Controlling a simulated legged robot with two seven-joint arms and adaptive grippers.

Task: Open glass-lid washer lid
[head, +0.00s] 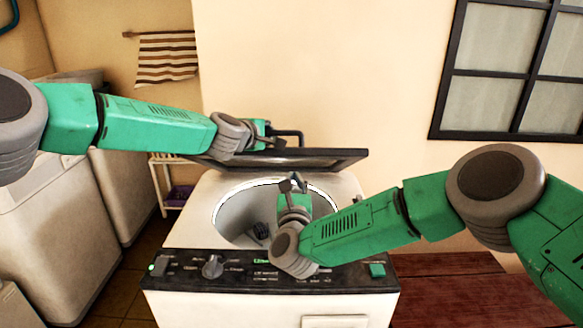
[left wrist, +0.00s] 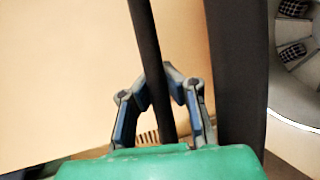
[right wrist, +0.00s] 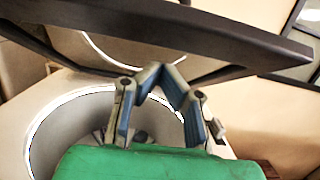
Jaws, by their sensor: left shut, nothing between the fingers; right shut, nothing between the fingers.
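The washer (head: 180,225) stands in the middle of the head view with its round drum opening exposed. Its dark-framed glass lid (head: 335,158) is raised at the back, seen almost edge-on. The lid's dark frame also crosses the top of the right wrist view (right wrist: 215,30). My left gripper (head: 268,140) is shut and empty at the lid, beside a dark bar (head: 292,132). In the left wrist view a dark bar (left wrist: 150,70) passes by its fingertips; contact is unclear. My right gripper (head: 291,182) is shut and empty above the drum opening, below the lid frame.
The control panel (head: 213,266) with a knob runs along the washer's front. Other pale machines (head: 50,215) stand at left. A striped towel (head: 166,58) hangs on the wall, and a barred window (head: 500,70) is at right. A reddish wooden surface (head: 450,290) lies at lower right.

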